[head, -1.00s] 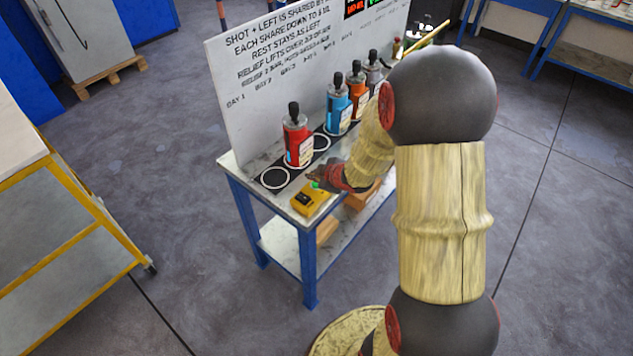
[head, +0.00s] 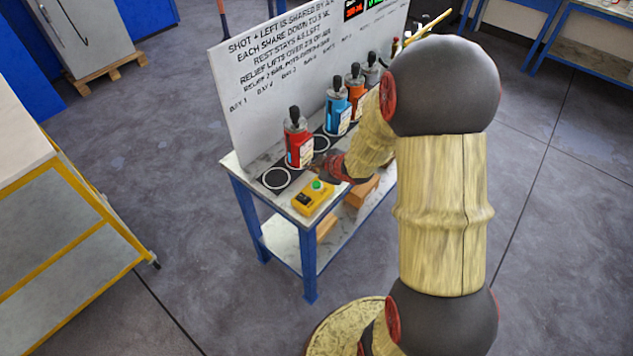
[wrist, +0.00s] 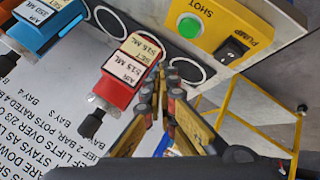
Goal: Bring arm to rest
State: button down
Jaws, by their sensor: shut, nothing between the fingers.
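My gripper (head: 314,170) is over the near end of the bench, just past the yellow control box (head: 313,197). In the wrist view its fingers (wrist: 170,85) are together with nothing between them. The red vessel (head: 298,143) stands upright on the dark ringed strip, close beyond the gripper. I cannot tell the exact gap. The box's green SHOT button (wrist: 189,27) and black pump switch (wrist: 234,47) are in plain view.
A blue vessel (head: 338,109), an orange vessel (head: 355,93) and a grey one (head: 371,72) stand farther along the bench (head: 238,168). A lettered white board (head: 255,90) rises behind them. A yellow-framed cart (head: 75,215) stands left, with open floor between.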

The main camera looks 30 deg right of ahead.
dwell(0.6)
jog(key=s+d+f+m+g+h, duration=0.2)
jog(key=s+d+f+m+g, duration=0.25)
jog(key=s, duration=0.35)
jog(key=s+r+m+g+h, duration=0.1)
jog(key=s+r+m+g, duration=0.15)
jog(key=s+r, duration=0.35)
jog(key=s+a+r+m+t+y+b, duration=0.1)
jog(key=s+a+r+b, duration=0.2)
jog(key=s+a+r, duration=0.3)
jog(key=s+a+r+m+t+y+b, duration=0.1)
jog(key=s+a+r+t+b, duration=0.1)
jog(key=s+a+r, duration=0.5)
jog(key=a+r+b, duration=0.1)
jog(key=a+r, duration=0.2)
jog(key=a, duration=0.4)
jog(key=shift+s+y+b, duration=0.2)
jog(key=shift+y+b, duration=0.15)
jog(key=shift+y, duration=0.05)
